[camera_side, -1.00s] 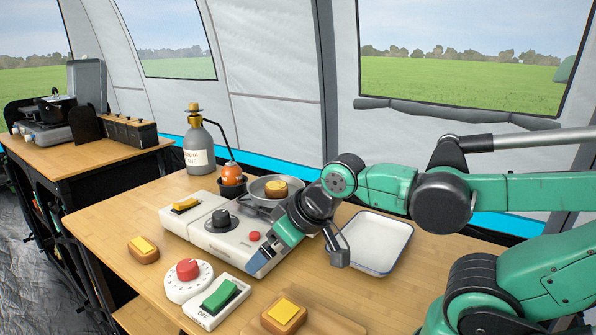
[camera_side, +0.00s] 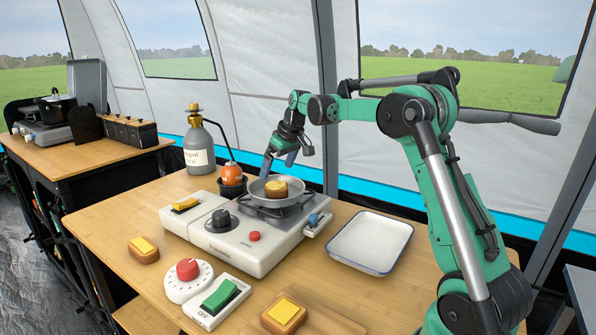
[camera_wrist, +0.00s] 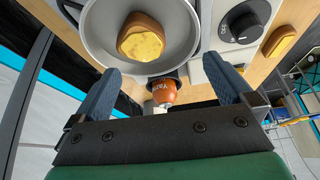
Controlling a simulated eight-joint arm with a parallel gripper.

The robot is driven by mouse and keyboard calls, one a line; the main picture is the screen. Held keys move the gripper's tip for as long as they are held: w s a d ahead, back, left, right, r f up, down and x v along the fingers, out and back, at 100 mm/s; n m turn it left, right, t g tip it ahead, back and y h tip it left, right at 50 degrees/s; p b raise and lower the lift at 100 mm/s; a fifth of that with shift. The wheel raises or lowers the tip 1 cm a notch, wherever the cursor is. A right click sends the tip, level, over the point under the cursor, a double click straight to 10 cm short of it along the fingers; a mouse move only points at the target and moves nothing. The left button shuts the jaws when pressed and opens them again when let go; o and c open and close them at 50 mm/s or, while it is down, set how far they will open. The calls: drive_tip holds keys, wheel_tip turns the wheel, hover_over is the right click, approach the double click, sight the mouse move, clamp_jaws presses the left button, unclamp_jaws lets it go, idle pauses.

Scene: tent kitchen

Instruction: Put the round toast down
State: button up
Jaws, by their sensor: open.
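The round toast (camera_side: 276,187), browned with a yellow top, sits in a grey metal pan (camera_side: 258,197) on the camping stove (camera_side: 235,240). In the wrist view the toast (camera_wrist: 141,38) lies inside the pan (camera_wrist: 98,28), beyond my fingertips. My gripper (camera_side: 278,163) hangs behind the pan, over its far side, with fingers pointing down. In the wrist view my gripper (camera_wrist: 163,82) is open, its two blue fingers wide apart with no toast between them.
An empty white tray (camera_side: 345,256) lies right of the stove. Other buttered toasts lie at the left (camera_side: 143,252), on the stove's left part (camera_side: 186,204) and on a front board (camera_side: 284,312).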

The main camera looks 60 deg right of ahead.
sight(278, 184)
drive_tip(key=d, duration=0.1)
drive_tip(key=d+f, duration=0.1)
drive_tip(key=shift+w+d+f, duration=0.15)
drive_tip(key=shift+d+f, duration=0.05)
drive_tip(key=shift+d, duration=0.1)
drive_tip(key=shift+w+d+f, duration=0.1)
drive_tip(key=shift+f, duration=0.25)
drive_tip(key=shift+x, duration=2.5)
drive_tip(key=c, duration=1.1)
